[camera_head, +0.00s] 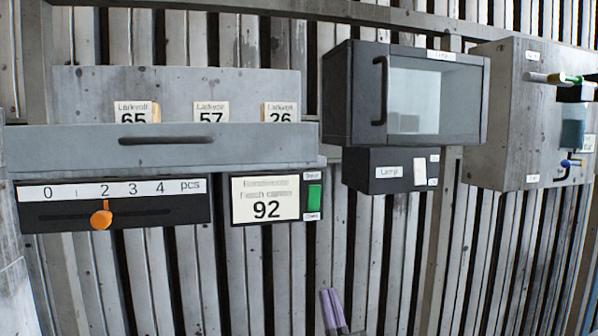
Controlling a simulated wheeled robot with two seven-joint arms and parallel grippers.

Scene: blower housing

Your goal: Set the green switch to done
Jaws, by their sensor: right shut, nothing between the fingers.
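The green switch (314,197) is a small upright rocker on a dark panel, at the right end of a white sign (266,199) reading 92. A small white label sits above it and another below it; their words are too small to read surely. I cannot tell which way the rocker is tipped. My right gripper (332,308) shows at the bottom edge, below the switch and slightly right of it. Its purple fingers are together, empty, and apart from the panel. My left gripper is out of view.
Left of the sign is a slider with an orange knob (101,215) near 2. Above is a grey drawer-like box (230,145) with numbered cards.

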